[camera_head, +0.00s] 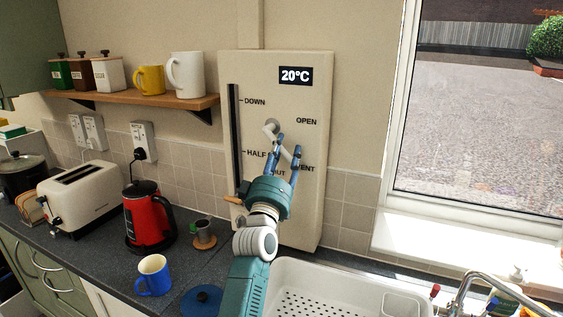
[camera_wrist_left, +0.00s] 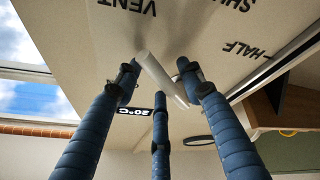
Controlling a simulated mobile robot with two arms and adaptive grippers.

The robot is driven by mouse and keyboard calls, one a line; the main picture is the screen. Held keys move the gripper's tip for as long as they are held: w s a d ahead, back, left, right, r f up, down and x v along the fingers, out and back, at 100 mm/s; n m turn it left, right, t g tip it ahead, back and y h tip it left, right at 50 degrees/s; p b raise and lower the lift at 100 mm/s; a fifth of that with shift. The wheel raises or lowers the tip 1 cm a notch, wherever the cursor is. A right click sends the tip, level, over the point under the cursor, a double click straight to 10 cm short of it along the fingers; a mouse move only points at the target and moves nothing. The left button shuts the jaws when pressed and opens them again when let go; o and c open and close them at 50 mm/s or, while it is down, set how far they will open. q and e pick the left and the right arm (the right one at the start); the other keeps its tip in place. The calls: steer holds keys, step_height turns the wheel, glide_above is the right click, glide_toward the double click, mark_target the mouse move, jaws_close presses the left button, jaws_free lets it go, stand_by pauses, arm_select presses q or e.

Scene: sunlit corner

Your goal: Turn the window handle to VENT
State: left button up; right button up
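The window handle (camera_head: 271,127) is a white lever on a round hub on the cream wall panel (camera_head: 245,65). It slants down to the right from its hub, its lower end between the printed SHUT and VENT marks, on the VENT side. My left gripper (camera_head: 287,148) is at the lever, its blue fingers apart on either side of it. In the left wrist view the lever (camera_wrist_left: 158,76) lies slantwise among the three fingers (camera_wrist_left: 158,72), with gaps between the fingertips. Whether a finger touches it is unclear. SHUT is partly hidden by my gripper in the head view. My right gripper is out of view.
The panel also has a dark vertical slot (camera_head: 235,140) with DOWN and HALF marks, and a 20°C display (camera_head: 296,76). Below are a red kettle (camera_head: 150,217), a blue mug (camera_head: 153,274) and a white sink (camera_head: 330,285). A window (camera_head: 480,120) is to the right.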

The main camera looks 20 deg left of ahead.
arm_select(q)
steer(key=v, duration=1.1)
steer(key=shift+s, duration=0.35)
steer(key=shift+f, duration=0.2)
